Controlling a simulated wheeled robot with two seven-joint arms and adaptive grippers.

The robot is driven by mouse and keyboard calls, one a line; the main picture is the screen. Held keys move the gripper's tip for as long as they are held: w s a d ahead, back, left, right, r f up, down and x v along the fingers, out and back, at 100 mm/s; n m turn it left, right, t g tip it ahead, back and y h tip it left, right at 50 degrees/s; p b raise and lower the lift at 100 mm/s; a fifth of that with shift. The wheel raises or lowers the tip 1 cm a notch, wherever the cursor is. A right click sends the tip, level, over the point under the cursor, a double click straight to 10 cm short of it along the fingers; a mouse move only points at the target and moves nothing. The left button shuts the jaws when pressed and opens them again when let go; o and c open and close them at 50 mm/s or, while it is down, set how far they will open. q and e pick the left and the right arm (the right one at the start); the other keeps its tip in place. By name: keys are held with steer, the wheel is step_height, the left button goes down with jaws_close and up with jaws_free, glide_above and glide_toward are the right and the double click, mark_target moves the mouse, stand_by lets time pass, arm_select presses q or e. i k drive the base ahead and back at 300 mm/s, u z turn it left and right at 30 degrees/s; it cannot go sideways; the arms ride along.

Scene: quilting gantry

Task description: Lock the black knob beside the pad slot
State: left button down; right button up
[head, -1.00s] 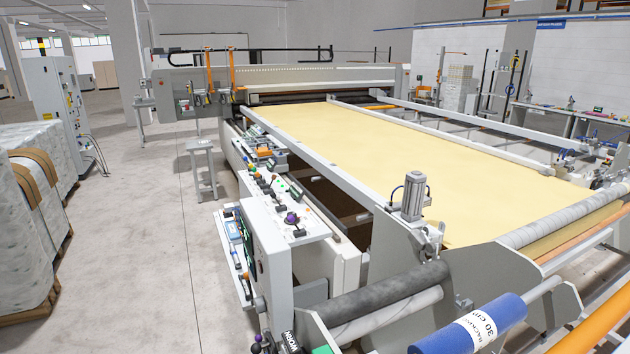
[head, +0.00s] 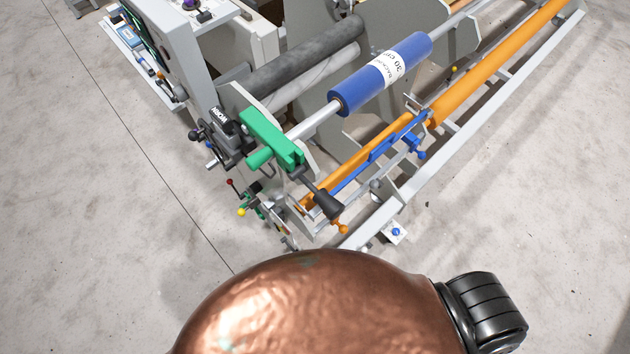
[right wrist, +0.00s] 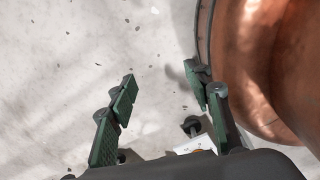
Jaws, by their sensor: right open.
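Near the machine's front left corner, a dark block with a white label (head: 218,116) stands in the head view, with small dark knobs (head: 196,135) on its left side. I cannot tell which is the black knob beside the pad slot, or whether it is locked. In the right wrist view my right gripper (right wrist: 162,86) is open and empty, its green-padded fingers wide apart above the floor. My left gripper is in neither current view.
A green clamp (head: 268,135) and a black-handled lever (head: 325,203) sit at the end of the shaft with the blue roll (head: 382,72). An orange tube (head: 485,75) and grey rails run along the right. The concrete floor (head: 100,200) at left is clear.

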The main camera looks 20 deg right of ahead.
mark_target(332, 207)
steer(key=u, duration=1.45)
steer(key=k, duration=0.8)
steer(key=z, duration=1.75)
